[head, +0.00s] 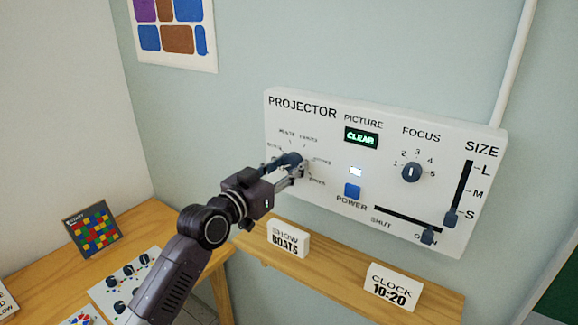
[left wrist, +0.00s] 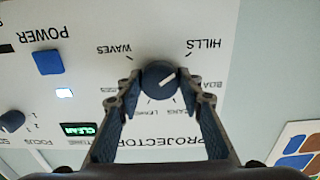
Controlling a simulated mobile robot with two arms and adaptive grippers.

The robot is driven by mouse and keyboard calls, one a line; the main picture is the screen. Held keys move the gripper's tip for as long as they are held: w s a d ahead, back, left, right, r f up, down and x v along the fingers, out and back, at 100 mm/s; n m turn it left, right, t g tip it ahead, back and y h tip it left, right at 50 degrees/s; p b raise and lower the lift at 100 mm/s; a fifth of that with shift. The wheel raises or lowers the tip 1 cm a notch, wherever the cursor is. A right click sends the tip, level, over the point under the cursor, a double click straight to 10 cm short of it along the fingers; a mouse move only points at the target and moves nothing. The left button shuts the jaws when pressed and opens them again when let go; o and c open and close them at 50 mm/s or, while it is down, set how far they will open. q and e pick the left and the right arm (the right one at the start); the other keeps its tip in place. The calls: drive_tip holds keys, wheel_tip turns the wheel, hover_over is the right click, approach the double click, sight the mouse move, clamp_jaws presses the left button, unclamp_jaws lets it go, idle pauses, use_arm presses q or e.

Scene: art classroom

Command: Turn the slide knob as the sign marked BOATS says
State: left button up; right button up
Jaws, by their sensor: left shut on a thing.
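A white projector panel (head: 310,122) is fixed to the wall. Its slide knob, at the panel's left, is mostly hidden by my gripper in the head view. The left wrist view, upside down, shows the dark blue round slide knob (left wrist: 158,80) with a white pointer line. The line slants between the HILLS and BOA... labels, the latter cut off by a finger; I cannot tell the exact mark. My left gripper (head: 294,164) is shut on the knob, one finger at each side. The sign reading SHOW BOATS (head: 288,239) stands on the shelf below. My right gripper is not in view.
The panel also has a focus knob (head: 411,172), a blue power button (head: 352,191), a size slider (head: 452,218) and a shut/open slider (head: 428,236). A CLOCK 10:20 sign (head: 393,287) stands on the wooden shelf (head: 336,278).

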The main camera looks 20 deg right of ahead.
use_arm(q)
drive_tip(key=shift+f+m+b, duration=0.25)
drive_tip(key=shift+m+b, duration=1.35)
drive_tip(key=shift+b, duration=0.45)
drive_tip(key=m+b, duration=0.1)
drive_tip(key=m, duration=0.1)
drive_tip(key=shift+r+m+b, duration=0.1)
drive_tip(key=shift+m+b, duration=0.2)
drive_tip(key=shift+b, duration=0.1)
drive_tip(key=shift+r+m, duration=0.1)
drive_tip(key=shift+m, duration=0.6)
drive_tip(key=shift+m+b, duration=0.35)
drive_tip(key=shift+m, duration=0.95)
drive_tip(key=o, duration=1.2)
drive_tip(key=shift+c, duration=0.2)
drive_tip(key=shift+a, duration=0.1)
